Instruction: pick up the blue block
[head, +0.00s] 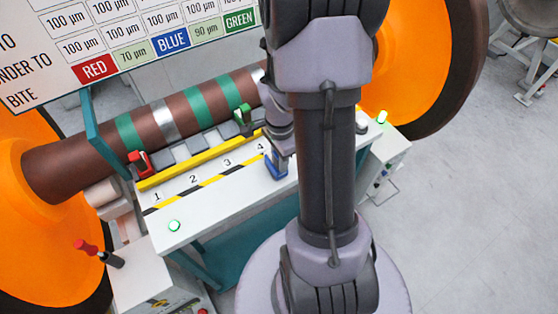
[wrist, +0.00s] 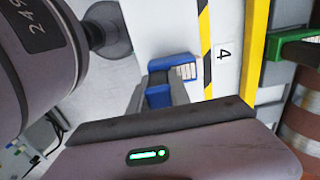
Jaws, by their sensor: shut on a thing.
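Whether the block touches the bench top is hard to tell. My arm hides part of the bench behind it.
The white bench top (head: 200,203) has numbered places and a yellow rail (head: 190,165). A red block (head: 139,162) and a green block (head: 243,119) stand behind the rail by the brown axle (head: 75,160). Large orange wheels (head: 408,70) flank it. A sign hangs above.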

